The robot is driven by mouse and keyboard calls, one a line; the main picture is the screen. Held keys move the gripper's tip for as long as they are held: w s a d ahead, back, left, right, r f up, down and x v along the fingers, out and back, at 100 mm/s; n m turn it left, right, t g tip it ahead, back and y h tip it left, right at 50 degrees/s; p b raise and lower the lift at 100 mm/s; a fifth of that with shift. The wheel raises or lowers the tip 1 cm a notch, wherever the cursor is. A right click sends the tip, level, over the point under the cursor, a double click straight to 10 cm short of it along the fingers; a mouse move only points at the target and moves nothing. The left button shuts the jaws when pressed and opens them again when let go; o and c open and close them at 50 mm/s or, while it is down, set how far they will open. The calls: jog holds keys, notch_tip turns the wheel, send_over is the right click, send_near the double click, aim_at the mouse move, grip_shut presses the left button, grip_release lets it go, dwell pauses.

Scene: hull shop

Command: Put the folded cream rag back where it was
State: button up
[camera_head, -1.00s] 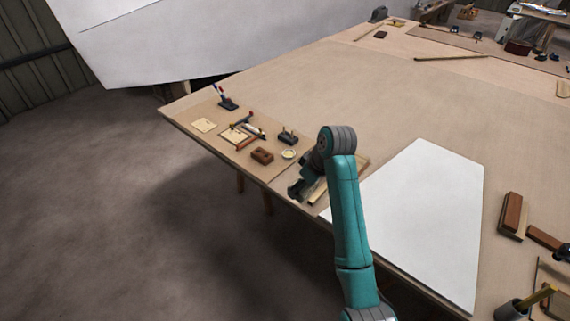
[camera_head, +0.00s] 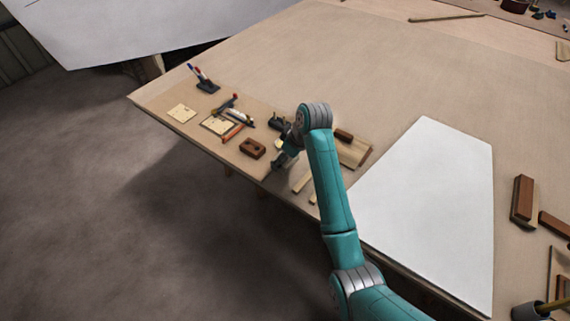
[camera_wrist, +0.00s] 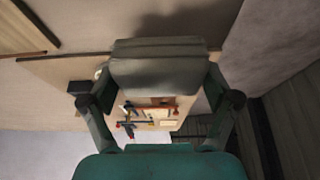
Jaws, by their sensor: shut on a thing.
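My gripper (camera_wrist: 158,100) is shut on a folded, layered cloth (camera_wrist: 158,68), which spans between its two fingers. The cloth looks grey-cream in shade and I take it for the cream rag. In the head view my gripper (camera_head: 284,160) is at the front edge of the large table (camera_head: 330,70), beside the small tools, and my arm hides part of that area. The rag cannot be made out clearly in the head view. I cannot tell how high it is above the table.
To the left lie a pale square card (camera_head: 182,113), a brown block with holes (camera_head: 252,148), a pen stand (camera_head: 207,86) and an orange-handled tool (camera_head: 232,132). Wooden strips (camera_head: 302,182) lie right of my gripper. A big white sheet (camera_head: 430,210) covers the right part.

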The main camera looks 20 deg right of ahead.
jog(key=shift+f, duration=1.85)
jog(key=shift+f, duration=0.1)
jog(key=o, duration=0.8)
jog(key=shift+c, duration=0.2)
jog(key=v, duration=1.2)
jog(key=shift+s, duration=0.1)
